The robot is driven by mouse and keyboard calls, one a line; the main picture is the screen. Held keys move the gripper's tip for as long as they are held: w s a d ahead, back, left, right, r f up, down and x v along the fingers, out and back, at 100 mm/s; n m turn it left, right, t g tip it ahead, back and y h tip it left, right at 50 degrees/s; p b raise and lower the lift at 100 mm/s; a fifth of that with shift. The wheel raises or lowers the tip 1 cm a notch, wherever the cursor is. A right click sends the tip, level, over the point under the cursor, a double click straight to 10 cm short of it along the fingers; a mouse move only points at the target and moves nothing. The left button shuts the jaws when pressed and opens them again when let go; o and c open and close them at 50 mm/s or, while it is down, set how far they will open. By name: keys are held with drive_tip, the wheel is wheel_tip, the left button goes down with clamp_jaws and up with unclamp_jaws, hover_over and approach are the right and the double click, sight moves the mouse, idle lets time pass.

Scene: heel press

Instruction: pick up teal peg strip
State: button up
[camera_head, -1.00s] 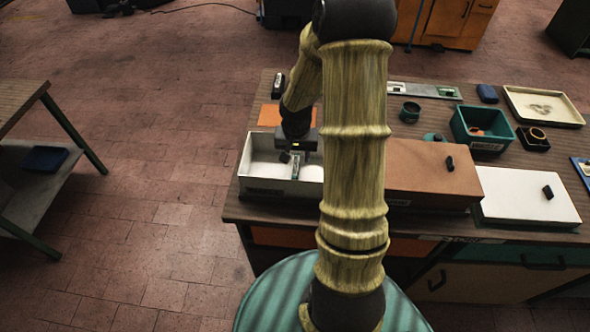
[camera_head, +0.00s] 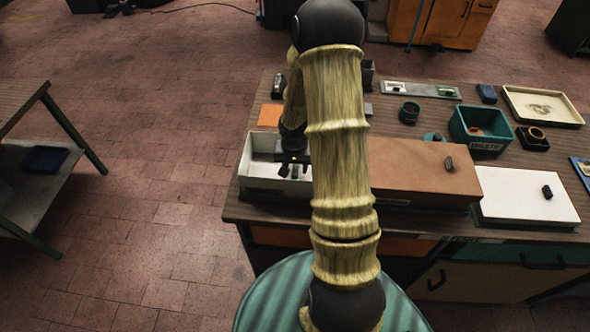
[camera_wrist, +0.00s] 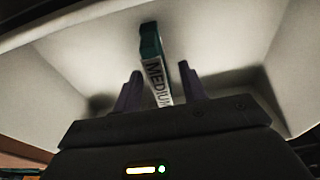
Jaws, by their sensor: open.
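The teal peg strip (camera_wrist: 150,40) stands out in the wrist view, with a white label reading "MEDIUM" along its near part. It lies inside a white open box (camera_head: 262,183), which the wrist view shows as pale walls and floor. My gripper (camera_wrist: 160,74) is open, with one finger on each side of the labelled part. I cannot tell whether either finger touches it. In the head view my gripper (camera_head: 295,168) is down in the box; the strip is mostly hidden there.
A brown lidded box (camera_head: 420,165) stands right of the white box, then a white lidded one (camera_head: 525,197). An orange sheet (camera_head: 270,115) lies behind the white box.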

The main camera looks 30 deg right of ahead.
idle(0.3)
clamp_jaws()
drive_tip(key=shift+r, duration=0.15)
wheel_tip(320, 180, up, 10)
drive_tip(key=shift+f, duration=0.1)
idle(0.3)
idle(0.5)
